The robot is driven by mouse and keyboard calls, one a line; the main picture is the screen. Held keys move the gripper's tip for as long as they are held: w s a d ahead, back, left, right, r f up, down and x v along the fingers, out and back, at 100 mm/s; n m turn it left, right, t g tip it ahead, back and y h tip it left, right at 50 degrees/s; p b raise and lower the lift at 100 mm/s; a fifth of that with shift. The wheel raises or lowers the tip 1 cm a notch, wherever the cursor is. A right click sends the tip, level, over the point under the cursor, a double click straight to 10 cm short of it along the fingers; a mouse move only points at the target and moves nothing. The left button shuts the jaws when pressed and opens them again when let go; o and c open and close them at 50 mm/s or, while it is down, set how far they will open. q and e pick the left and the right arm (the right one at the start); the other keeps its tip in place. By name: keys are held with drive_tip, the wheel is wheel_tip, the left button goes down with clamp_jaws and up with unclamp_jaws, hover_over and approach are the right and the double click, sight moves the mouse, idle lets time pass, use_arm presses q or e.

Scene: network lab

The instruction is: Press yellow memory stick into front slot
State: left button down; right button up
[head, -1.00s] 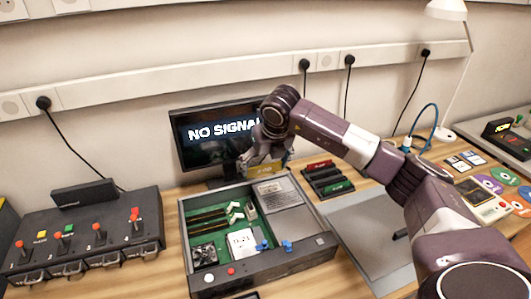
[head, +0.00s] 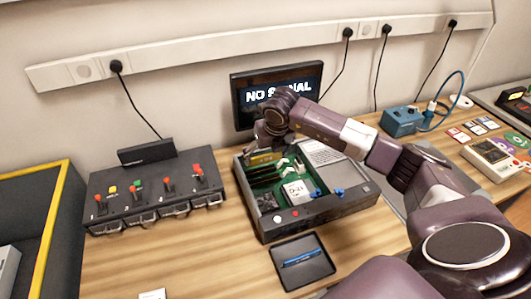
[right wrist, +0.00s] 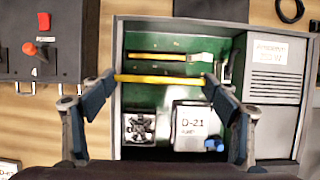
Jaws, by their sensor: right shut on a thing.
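The yellow memory stick (head: 262,157) is held level across my right gripper (head: 268,147). In the right wrist view the gripper (right wrist: 160,80) has one finger at each end of the stick (right wrist: 160,79). The stick is over the green board (right wrist: 150,96) in the open computer case (head: 330,208). A slot (right wrist: 165,57) with a pale latch shows just behind the stick and parallel to it. The front slot is not clearly visible; the stick covers that part of the board. I cannot tell whether the stick touches a slot. My left gripper is out of view.
The monitor (head: 278,92) reading "NO SIGNAL" stands close behind the case. A fan (right wrist: 140,127) and a white D-21 block (right wrist: 191,124) sit in front of the stick. A switch box (head: 155,195) is left of the case, and a black tray (head: 302,262) lies in front.

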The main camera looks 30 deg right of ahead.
wheel_tip(320, 180, down, 5)
drive_tip(key=b, duration=0.3)
drive_tip(key=shift+a+f, duration=0.15)
drive_tip(key=shift+f, duration=0.05)
drive_tip(key=shift+f+b, duration=0.6)
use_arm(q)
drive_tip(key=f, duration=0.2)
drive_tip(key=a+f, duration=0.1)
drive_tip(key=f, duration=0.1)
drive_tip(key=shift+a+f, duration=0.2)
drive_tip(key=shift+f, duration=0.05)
